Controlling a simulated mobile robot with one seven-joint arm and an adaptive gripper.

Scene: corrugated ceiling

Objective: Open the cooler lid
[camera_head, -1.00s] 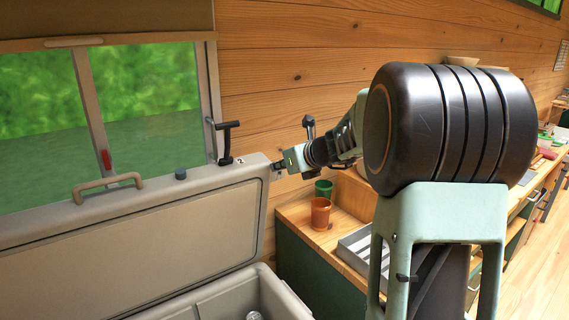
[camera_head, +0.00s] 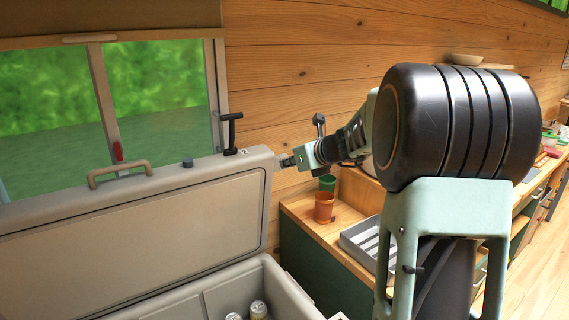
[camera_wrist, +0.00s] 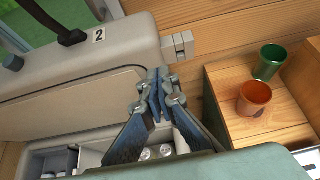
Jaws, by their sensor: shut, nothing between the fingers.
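The grey cooler lid (camera_head: 130,222) stands raised, tilted back toward the window, with its inner panel facing me. The open cooler body (camera_head: 283,285) is below it, with cans (camera_head: 258,310) inside. My gripper (camera_head: 284,161) is at the lid's upper right corner; contact cannot be told in the head view. In the wrist view my gripper (camera_wrist: 158,82) is shut and empty, its fingertips together beside the lid (camera_wrist: 85,105). The wrist view also shows cans (camera_wrist: 155,153) in the cooler, partly hidden by the fingers.
A wooden counter (camera_head: 300,208) stands right of the cooler, with an orange cup (camera_head: 324,208), a green cup (camera_head: 327,182) and a grey slotted tray (camera_head: 360,243). A plank wall (camera_head: 300,60) and a window (camera_head: 155,85) are behind the lid.

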